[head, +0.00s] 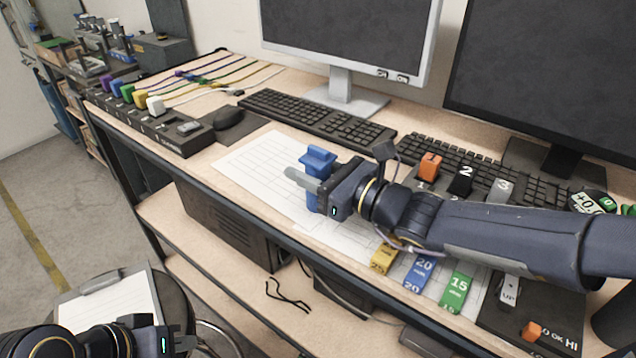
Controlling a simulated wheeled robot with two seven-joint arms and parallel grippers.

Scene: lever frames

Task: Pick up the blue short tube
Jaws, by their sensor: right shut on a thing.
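The blue short tube (318,158) stands upright over the white paper sheet, in front of the keyboards. My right gripper (305,180) reaches in from the right and is shut on it. The tube's flanged top shows above the fingers and part of its body below them. The middle of the tube is hidden by the fingers, and I cannot tell whether its bottom touches the table. My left gripper (180,343) is at the lower left, away from the table top near a stool with a clipboard. Its fingers are too small to read.
A black rack (160,125) with colored plugs and a mouse (229,117) are on the left. Two monitors and keyboards (315,118) stand behind. Yellow, blue and green labeled blocks (455,290) lie near the front edge.

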